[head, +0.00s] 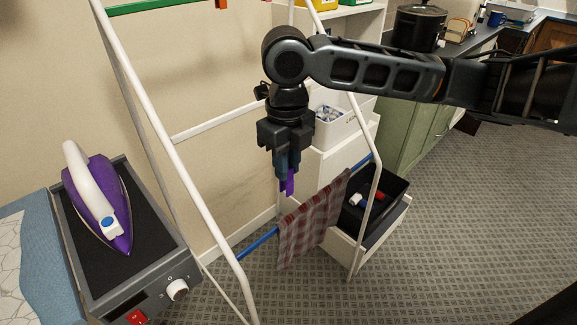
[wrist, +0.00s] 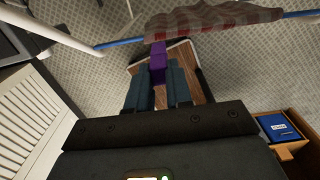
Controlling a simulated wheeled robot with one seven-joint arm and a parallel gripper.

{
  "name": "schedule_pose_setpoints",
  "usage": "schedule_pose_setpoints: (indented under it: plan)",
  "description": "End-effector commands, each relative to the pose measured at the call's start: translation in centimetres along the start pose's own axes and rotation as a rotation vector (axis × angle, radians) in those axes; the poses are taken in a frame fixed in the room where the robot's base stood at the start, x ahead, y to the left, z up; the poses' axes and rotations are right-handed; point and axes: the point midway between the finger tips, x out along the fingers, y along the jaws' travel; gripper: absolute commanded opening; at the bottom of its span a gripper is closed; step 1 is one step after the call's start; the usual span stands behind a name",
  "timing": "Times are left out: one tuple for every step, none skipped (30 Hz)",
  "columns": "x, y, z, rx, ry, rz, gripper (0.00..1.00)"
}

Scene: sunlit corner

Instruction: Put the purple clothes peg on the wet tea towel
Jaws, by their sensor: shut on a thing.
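The purple clothes peg (head: 288,187) points down from between the fingertips of my gripper (head: 287,172), which is shut on it. In the wrist view the peg (wrist: 157,62) sticks out past the two dark fingers (wrist: 157,80). The wet tea towel (head: 312,222), red and grey checked, hangs over a low blue rail (head: 258,243) of the white drying rack. In the head view the peg is above the towel's upper edge, apart from it. In the wrist view the towel (wrist: 215,22) lies just beyond the peg's tip.
White rack tubes (head: 170,145) slope beside my arm on both sides. A purple iron (head: 100,200) stands on a dark-topped unit at left. Carpet at right is clear.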

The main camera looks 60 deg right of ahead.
Motion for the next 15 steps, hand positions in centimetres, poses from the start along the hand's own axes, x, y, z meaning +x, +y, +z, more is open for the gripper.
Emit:
schedule_pose_setpoints:
  plan:
    - [0.2,-0.2,-0.2,0.003,0.001,0.001,0.05]
    - [0.3,-0.3,-0.3,0.003,0.001,0.000,0.05]
    - [0.5,-0.3,-0.3,0.004,0.001,0.000,0.05]
    - [0.6,-0.3,-0.3,0.003,0.001,0.000,0.05]
    - [0.7,-0.3,-0.3,0.003,0.001,0.000,0.05]
    - [0.8,-0.3,-0.3,0.003,0.001,0.000,0.05]
    - [1.0,-0.3,-0.3,0.003,0.001,0.000,0.05]
    - [1.2,-0.3,-0.3,0.004,0.001,0.000,0.05]
    - [1.5,-0.3,-0.3,0.004,0.002,0.000,0.05]
    - [1.7,-0.3,-0.3,0.004,0.002,0.000,0.05]
    - [1.9,-0.3,-0.3,0.004,0.002,0.001,0.05]
    - [2.3,-0.3,-0.3,0.004,0.002,0.001,0.05]
    - [2.6,-0.3,-0.3,0.004,0.001,0.000,0.05]
    - [2.9,-0.3,-0.3,0.004,0.001,0.000,0.05]
    - [3.3,-0.3,-0.3,0.004,0.001,0.000,0.05]
